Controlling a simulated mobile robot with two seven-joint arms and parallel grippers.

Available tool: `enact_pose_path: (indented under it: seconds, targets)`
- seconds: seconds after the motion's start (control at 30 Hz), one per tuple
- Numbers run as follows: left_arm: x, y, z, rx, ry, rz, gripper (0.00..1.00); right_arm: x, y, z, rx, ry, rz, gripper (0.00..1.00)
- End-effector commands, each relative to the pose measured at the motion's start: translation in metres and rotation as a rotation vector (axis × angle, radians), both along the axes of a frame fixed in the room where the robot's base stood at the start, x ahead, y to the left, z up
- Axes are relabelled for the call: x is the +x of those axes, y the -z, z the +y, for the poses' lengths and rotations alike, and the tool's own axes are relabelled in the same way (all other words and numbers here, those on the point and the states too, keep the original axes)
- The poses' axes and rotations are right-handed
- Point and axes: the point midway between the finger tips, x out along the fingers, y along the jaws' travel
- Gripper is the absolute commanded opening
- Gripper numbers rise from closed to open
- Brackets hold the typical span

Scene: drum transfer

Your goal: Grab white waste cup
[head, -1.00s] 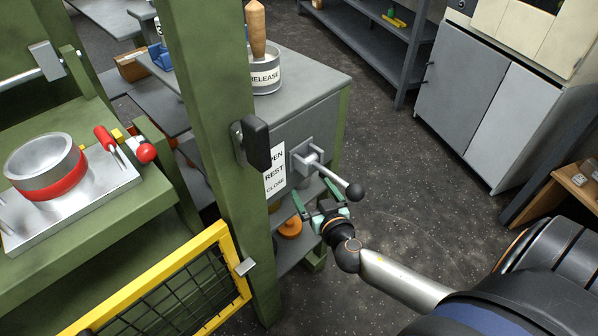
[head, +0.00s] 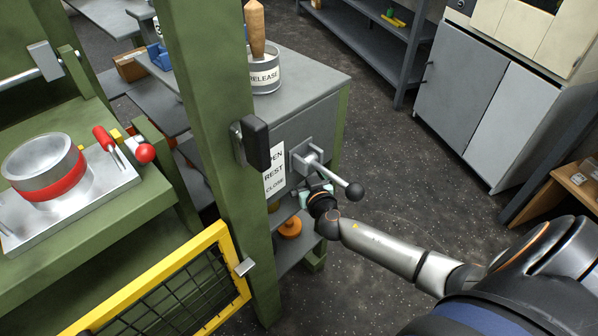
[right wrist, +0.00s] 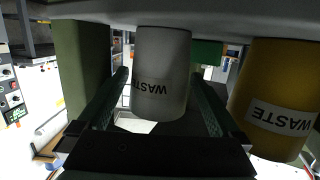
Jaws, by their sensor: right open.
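The white waste cup (right wrist: 160,60), labelled WASTE, stands between the two dark fingers of my right gripper (right wrist: 160,78) in the right wrist view. The gripper is open, with a finger on each side of the cup; I cannot tell whether either touches it. In the head view my right gripper (head: 316,194) reaches under the grey bench beside the lever, with its fingers partly hidden. The white cup is hidden there. My left gripper is not in view.
A yellow WASTE cup (right wrist: 275,100) stands close beside the right finger in the wrist view. The ball-ended lever (head: 335,177) sticks out just above my right gripper. A green post (head: 222,150) and yellow-framed mesh guard (head: 210,240) stand left. Floor to the right is clear.

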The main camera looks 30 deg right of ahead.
Motion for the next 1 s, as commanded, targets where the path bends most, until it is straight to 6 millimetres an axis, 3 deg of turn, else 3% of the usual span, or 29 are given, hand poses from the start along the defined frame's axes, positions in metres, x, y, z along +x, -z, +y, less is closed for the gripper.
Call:
enact_pose_path:
  seconds: [0.1, 0.7, 1.0]
  targets:
    - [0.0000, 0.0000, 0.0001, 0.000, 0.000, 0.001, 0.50, -0.0003, 0.0000, 0.0000, 0.000, 0.000, 0.000, 0.99]
    - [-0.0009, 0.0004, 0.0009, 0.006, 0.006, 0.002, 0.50, -0.0006, 0.0001, 0.0000, 0.000, 0.000, 0.000, 0.31]
    - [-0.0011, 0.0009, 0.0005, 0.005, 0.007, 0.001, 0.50, 0.0002, 0.0000, -0.0001, 0.000, 0.000, 0.000, 0.31]
